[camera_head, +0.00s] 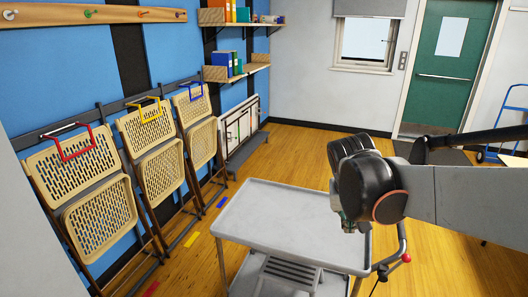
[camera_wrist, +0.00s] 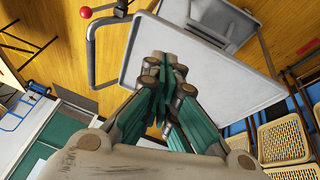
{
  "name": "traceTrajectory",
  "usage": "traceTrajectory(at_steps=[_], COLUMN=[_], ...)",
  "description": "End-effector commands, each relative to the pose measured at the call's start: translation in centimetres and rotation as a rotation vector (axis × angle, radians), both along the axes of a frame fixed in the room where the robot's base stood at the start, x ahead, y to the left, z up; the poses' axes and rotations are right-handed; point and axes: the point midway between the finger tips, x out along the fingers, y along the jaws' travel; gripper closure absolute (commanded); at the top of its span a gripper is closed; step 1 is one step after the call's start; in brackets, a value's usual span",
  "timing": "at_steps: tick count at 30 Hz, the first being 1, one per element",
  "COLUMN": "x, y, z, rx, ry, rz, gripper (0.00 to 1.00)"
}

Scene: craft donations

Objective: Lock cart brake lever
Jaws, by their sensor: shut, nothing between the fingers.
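The grey cart (camera_head: 270,218) stands on the wooden floor with a flat, empty top tray and a lower shelf. Its bent tube handle (camera_head: 402,240) is at the right end, with a red ball knob (camera_head: 406,257) beside it. In the wrist view the red knob (camera_wrist: 86,12) is at the top left, near the handle (camera_wrist: 91,50). My gripper (camera_head: 348,229) is over the right end of the tray, left of the knob and apart from it. In the wrist view my gripper (camera_wrist: 165,66) has its fingers together and empty. The lever's lower part is hard to make out.
Folding chairs (camera_head: 100,195) hang along the blue wall at left. A folded white table (camera_head: 240,130) leans farther back. A green door (camera_head: 445,60) and a blue hand truck (camera_head: 505,130) are at the right. Open floor lies behind the cart.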

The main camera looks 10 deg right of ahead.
Motion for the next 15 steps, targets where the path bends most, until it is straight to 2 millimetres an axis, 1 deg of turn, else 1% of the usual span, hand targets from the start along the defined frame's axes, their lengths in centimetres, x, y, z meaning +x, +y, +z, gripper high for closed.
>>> traceTrajectory(at_steps=[1, 5, 9, 12, 15], x=[0.8, 2.5, 4.0, 4.6, 5.0], y=[-1.1, -4.1, -7.7, -9.9, -11.5], z=[-0.3, -1.5, -3.3, -4.6, -5.6], rx=[-0.011, -0.039, -0.078, -0.103, -0.122], ry=[0.012, 0.042, 0.076, 0.095, 0.109], rz=[-0.033, -0.136, -0.26, -0.335, -0.391], gripper=[1.0, 1.0, 1.0, 1.0, 1.0])
